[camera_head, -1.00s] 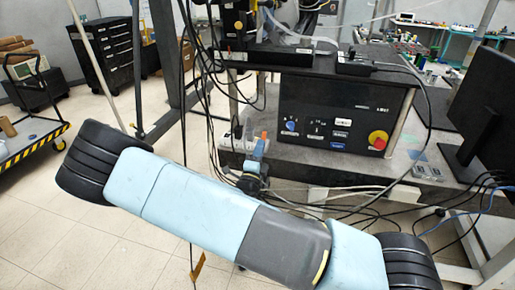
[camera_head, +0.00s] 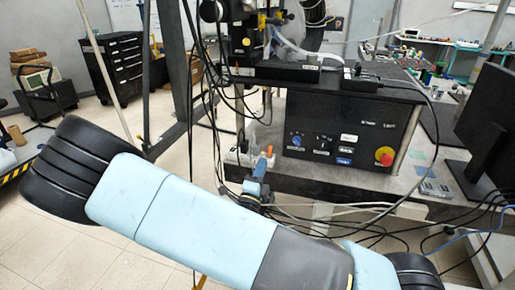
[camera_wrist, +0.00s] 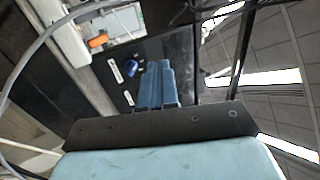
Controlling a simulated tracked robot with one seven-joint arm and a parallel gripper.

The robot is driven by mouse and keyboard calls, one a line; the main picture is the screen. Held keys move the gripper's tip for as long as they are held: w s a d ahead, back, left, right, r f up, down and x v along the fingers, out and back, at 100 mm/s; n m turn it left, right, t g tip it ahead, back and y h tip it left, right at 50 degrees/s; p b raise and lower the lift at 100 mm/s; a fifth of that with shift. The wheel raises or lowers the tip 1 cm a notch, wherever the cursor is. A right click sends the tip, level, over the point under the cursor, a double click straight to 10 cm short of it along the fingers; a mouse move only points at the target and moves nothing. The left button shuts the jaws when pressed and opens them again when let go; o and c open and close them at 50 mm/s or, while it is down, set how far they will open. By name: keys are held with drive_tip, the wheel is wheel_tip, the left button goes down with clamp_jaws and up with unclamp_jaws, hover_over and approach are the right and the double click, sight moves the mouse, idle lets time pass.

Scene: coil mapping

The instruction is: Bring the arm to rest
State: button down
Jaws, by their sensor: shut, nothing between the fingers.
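My arm's light blue link (camera_head: 190,215), with black joint covers, crosses the lower part of the head view from left to lower right. In the wrist view my gripper (camera_wrist: 157,66) shows as two blue fingers close together beyond a black plate. The fingers are shut and empty. They appear in front of the black control panel (camera_wrist: 115,85), but I cannot tell the gap.
The black control box (camera_head: 352,122) with a red-and-yellow button stands on a bench behind my arm. Cables hang around it. A monitor (camera_head: 488,125) stands at right, a black tool cabinet (camera_head: 118,68) at back left. Tiled floor is open at left.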

drive_tip(key=s+d+r+m+g+h, duration=0.1)
drive_tip(key=s+d+r+m+g, duration=0.15)
drive_tip(key=d+m+g, duration=0.55)
drive_tip(key=s+d+r+m+g+h, duration=0.2)
drive_tip(key=s+d+m+g, duration=0.3)
drive_tip(key=m, duration=0.6)
drive_tip(key=s+d+r+m+g+h, duration=0.1)
drive_tip(key=s+d+r+m+g, duration=0.1)
drive_tip(key=d+m+g, duration=0.65)
drive_tip(key=s+a+r+m+t+y, duration=0.1)
drive_tip(key=s+r+m+t+y, duration=0.2)
drive_tip(key=s+r+m+y, duration=0.3)
drive_tip(key=s+a+r+m+t+y, duration=0.1)
drive_tip(key=s+r+m+t+y, duration=0.2)
drive_tip(key=r+m, duration=0.9)
drive_tip(key=s+m+y, duration=0.3)
drive_tip(key=s+m, duration=0.1)
drive_tip(key=shift+s+r, duration=0.25)
drive_tip(key=shift+s, duration=0.15)
